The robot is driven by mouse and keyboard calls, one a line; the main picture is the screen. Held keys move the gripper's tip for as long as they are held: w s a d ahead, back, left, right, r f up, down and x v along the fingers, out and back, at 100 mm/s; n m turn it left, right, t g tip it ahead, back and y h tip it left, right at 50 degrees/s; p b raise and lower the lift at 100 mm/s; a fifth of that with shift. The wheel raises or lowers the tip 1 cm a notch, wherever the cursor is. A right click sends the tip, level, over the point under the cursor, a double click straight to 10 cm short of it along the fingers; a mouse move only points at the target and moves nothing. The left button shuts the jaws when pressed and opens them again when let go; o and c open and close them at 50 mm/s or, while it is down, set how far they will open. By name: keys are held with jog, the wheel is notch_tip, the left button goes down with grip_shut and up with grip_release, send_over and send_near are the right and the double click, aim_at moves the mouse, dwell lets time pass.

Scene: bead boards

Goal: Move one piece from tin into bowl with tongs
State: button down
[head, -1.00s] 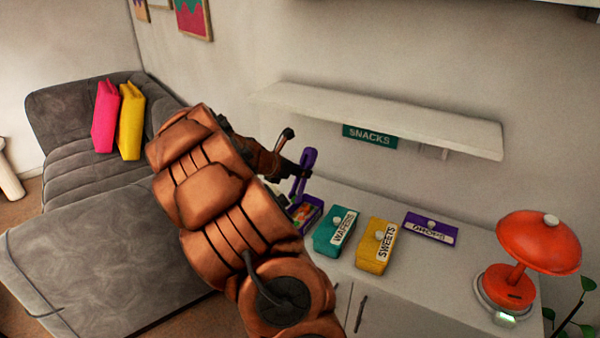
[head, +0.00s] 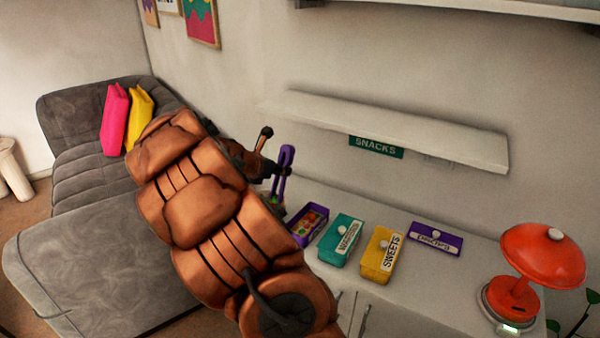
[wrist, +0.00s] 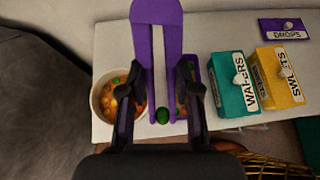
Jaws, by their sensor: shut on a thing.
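My gripper (wrist: 160,75) is shut on the purple tongs (wrist: 157,14), which also show in the head view (head: 287,156). A green piece (wrist: 164,115) shows between the lower ends of the tongs' arms, seemingly pinched there. The open purple tin (head: 309,226) stands on the cabinet with colored pieces in it; my right finger hides much of it in the wrist view. The pale bowl (wrist: 97,97), holding orange and other colored pieces, is just left of the tongs; my arm hides it in the head view. The green piece appears between bowl and tin.
A teal WAFERS tin (head: 341,240), a yellow SWEETS tin (head: 381,255) and a purple DROPS lid (head: 435,238) lie to the right. An orange lamp (head: 541,255) stands at the cabinet's right end. A white shelf (head: 400,128) with a SNACKS sign hangs above.

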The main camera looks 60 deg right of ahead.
jog(key=w+a+r+n+t+y, duration=0.15)
jog(key=w+a+n+t, duration=0.25)
jog(key=w+a, duration=0.55)
jog(key=w+a+r+n+t+y, duration=0.1)
jog(key=w+a+r+n+t, duration=0.2)
jog(key=w+a, duration=0.65)
jog(key=a+r+n+t+y, duration=0.1)
jog(key=a+n+t+y, duration=0.3)
jog(key=a, duration=2.3)
jog(key=n+y, duration=0.1)
jog(key=n, duration=0.3)
jog(key=shift+w+a+r+t, duration=0.15)
jog(key=shift+w+a+t, duration=0.1)
jog(key=shift+w+t, duration=0.1)
jog(key=shift+y, duration=0.25)
